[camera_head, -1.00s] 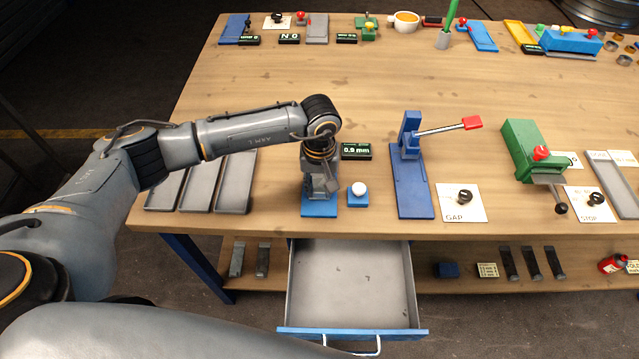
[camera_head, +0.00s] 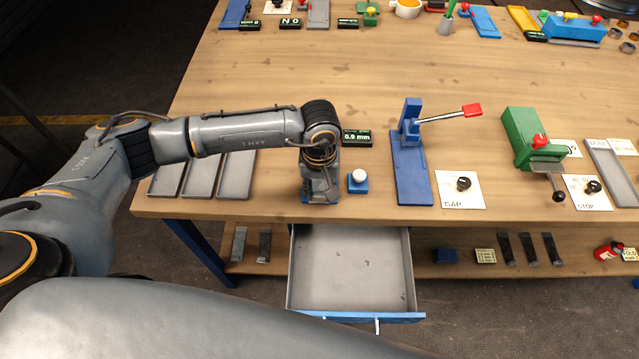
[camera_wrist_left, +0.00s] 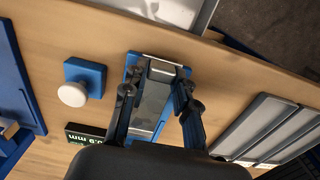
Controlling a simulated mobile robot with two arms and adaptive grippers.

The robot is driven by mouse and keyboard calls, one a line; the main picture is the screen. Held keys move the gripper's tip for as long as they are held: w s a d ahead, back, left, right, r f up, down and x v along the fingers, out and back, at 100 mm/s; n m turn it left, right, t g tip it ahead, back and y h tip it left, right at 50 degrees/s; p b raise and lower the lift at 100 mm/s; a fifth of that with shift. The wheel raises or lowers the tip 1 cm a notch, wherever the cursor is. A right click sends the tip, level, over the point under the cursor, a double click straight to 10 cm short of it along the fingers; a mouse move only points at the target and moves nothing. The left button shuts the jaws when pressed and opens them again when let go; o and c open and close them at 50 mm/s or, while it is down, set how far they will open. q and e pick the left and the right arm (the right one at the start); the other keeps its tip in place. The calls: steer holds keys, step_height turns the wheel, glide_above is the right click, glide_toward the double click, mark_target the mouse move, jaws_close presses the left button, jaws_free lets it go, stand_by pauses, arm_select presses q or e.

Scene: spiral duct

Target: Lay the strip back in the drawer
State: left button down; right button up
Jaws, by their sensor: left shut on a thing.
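My left gripper (camera_wrist_left: 158,103) is shut on a grey metal strip (camera_wrist_left: 152,105). The strip lies between its fingers, over a blue plate (camera_wrist_left: 132,75) near the table's front edge. Whether the strip touches the plate I cannot tell. In the head view the left gripper (camera_head: 319,188) is above this plate and hides most of it and the strip. The drawer (camera_head: 350,268) is pulled out below the table edge, grey inside and empty apart from small dark marks. A corner of the drawer (camera_wrist_left: 165,10) shows at the top of the left wrist view. My right gripper is out of view.
A blue block with a white knob (camera_head: 358,181) stands just right of the gripper, with a "0.9 mm" display (camera_head: 356,138) behind. Grey trays (camera_head: 202,178) lie to the left. A blue lever press (camera_head: 412,160) stands to the right. Dark strips (camera_head: 528,248) lie on the lower shelf.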

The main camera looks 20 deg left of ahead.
arm_select(q)
steer(key=shift+s, duration=0.1)
steer(key=shift+r+p, duration=1.05)
steer(key=shift+r, duration=2.4)
